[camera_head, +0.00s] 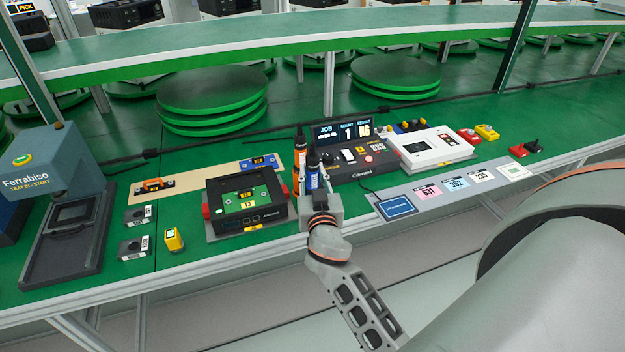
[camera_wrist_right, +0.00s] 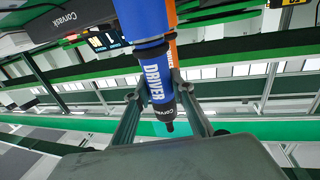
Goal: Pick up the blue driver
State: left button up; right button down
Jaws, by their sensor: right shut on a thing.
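The blue driver (camera_head: 313,172) stands upright, dark at the top, with its lower part behind my right gripper (camera_head: 317,197). In the right wrist view the blue driver (camera_wrist_right: 155,75), lettered DRIVER, lies between the two fingers of my right gripper (camera_wrist_right: 165,98), which is shut on it. An orange driver (camera_head: 299,163) stands close beside it, just left in the head view. A strip of the orange one (camera_wrist_right: 174,52) shows behind the blue one in the wrist view. Whether the blue driver touches a holder below is hidden. My left gripper is not in view.
A black fixture with a green board (camera_head: 246,202) lies left of the gripper. A console with a lit display (camera_head: 345,133) stands behind right, and a white device (camera_head: 432,147) beyond it. A grey card strip (camera_head: 450,187) runs along the front edge. A raised green shelf (camera_head: 290,32) crosses behind.

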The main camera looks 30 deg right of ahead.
aim_at(313, 143)
jog(key=shift+r, duration=0.1)
jog(key=shift+r, duration=0.55)
notch_tip(313, 143, up, 12)
jog(key=p, duration=0.3)
jog(key=shift+f+p, duration=0.15)
jog(key=shift+p, duration=0.2)
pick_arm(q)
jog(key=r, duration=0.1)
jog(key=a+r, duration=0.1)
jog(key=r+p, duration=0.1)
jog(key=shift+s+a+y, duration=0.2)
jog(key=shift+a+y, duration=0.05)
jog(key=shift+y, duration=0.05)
pick_arm(e)
notch_tip(313, 143, up, 7)
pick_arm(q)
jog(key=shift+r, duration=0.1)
